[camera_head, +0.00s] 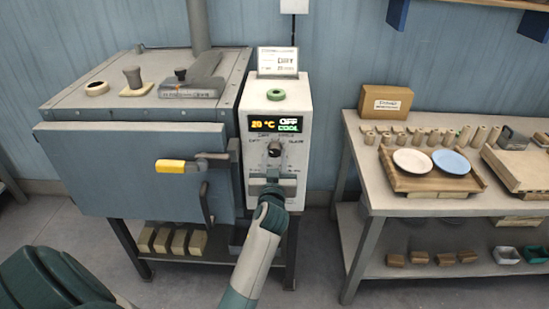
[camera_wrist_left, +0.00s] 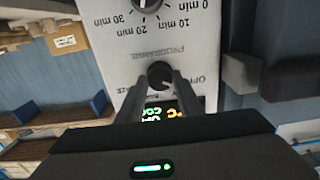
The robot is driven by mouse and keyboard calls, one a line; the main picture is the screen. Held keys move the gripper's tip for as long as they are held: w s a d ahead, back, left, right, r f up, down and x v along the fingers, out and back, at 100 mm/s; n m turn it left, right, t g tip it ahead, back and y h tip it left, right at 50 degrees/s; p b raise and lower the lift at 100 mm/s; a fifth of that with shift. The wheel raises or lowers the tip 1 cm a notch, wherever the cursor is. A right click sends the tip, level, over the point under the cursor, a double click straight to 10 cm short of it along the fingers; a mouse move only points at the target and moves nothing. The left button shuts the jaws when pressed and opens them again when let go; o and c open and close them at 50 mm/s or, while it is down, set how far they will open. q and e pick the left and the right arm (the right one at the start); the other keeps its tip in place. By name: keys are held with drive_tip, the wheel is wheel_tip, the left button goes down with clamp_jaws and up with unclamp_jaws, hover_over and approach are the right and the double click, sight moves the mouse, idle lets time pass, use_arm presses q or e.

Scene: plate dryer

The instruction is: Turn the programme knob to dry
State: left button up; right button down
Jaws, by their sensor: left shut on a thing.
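The pale control box (camera_head: 258,115) stands at the right of the grey-blue kiln-like dryer (camera_head: 140,165). Its display (camera_head: 275,126) reads 20 °C, OFF and COOL. The dark programme knob (camera_head: 274,147) sits below the display, with small labels around it. It also shows upside down in the left wrist view (camera_wrist_left: 160,74), by the word PROGRAMME and labels OFF and part of GLAZE. My left gripper (camera_head: 273,158) reaches up in front of the box, its fingers (camera_wrist_left: 162,82) shut on the knob from both sides. The fingers partly hide the knob, so its pointer is not clear. My right gripper is out of view.
A timer knob (camera_wrist_left: 148,3) marked in minutes is beside the programme knob. The yellow door handle (camera_head: 172,166) juts out left of my gripper. A table (camera_head: 400,204) with plates stands right.

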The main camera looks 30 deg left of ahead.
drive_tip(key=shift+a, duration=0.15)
use_arm(q)
drive_tip(key=shift+m, duration=0.7)
drive_tip(key=shift+r+m+p, duration=0.1)
drive_tip(key=shift+m+p, duration=0.3)
drive_tip(key=shift+m, duration=0.2)
drive_tip(key=shift+m+p, duration=0.4)
drive_tip(key=shift+m, duration=0.8)
drive_tip(key=shift+m+p, duration=0.35)
drive_tip(key=shift+m, duration=0.95)
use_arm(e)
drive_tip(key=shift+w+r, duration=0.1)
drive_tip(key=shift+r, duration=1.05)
use_arm(q)
drive_tip(key=o, duration=1)
drive_tip(key=shift+o, duration=0.2)
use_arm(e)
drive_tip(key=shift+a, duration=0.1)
